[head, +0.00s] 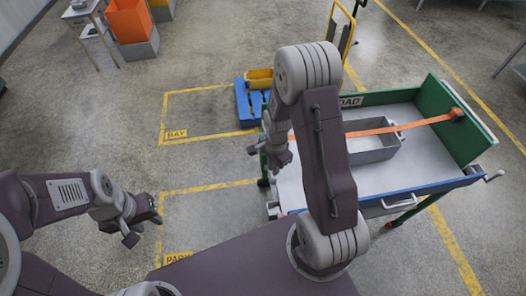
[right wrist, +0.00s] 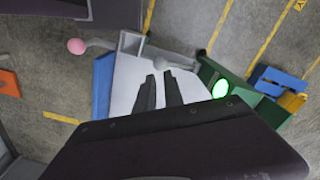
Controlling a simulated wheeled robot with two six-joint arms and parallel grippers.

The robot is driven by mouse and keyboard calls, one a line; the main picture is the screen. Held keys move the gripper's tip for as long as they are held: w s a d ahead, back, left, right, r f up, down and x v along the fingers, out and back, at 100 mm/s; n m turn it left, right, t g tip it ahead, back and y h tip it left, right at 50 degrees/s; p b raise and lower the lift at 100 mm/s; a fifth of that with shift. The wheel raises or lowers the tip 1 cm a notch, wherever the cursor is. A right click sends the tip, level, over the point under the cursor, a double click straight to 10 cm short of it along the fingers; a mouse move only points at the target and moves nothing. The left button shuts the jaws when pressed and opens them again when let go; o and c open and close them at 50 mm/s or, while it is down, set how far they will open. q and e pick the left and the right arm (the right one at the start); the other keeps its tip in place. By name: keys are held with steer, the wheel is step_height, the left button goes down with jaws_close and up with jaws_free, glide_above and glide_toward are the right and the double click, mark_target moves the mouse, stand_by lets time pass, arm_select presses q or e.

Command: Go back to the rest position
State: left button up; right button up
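My left gripper (head: 142,228) hangs over bare floor at the left in the head view. Its fingers are apart and nothing shows between them. My right gripper (head: 270,154) is by the left end of the cart (head: 425,185), under my raised arm. In the right wrist view its two dark fingers (right wrist: 159,76) point away with a narrow gap between them, empty, over the pale cart bed (right wrist: 128,75). The grey bin (head: 372,150) stands on the cart with an orange strap (head: 405,127) across it. No hose shows in either view.
The cart has a green end wall (head: 460,120) and a crank (head: 492,176) at the right. A blue pallet (head: 243,105) with a yellow bin (head: 260,78) and a yellow hand truck (head: 346,40) stand behind.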

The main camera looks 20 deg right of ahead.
steer(key=a+r+n+t+b, duration=0.2)
steer(key=a+r+n+b, duration=0.15)
steer(key=r+b, duration=0.2)
steer(key=s+a+n, duration=0.1)
steer(key=s+n, duration=0.7)
steer(key=n, duration=0.3)
steer(key=shift+a+g, duration=0.2)
steer(key=shift+g, duration=0.2)
steer(key=shift+s+r, duration=0.15)
steer(key=shift+s, duration=0.1)
steer(key=shift+w, duration=0.15)
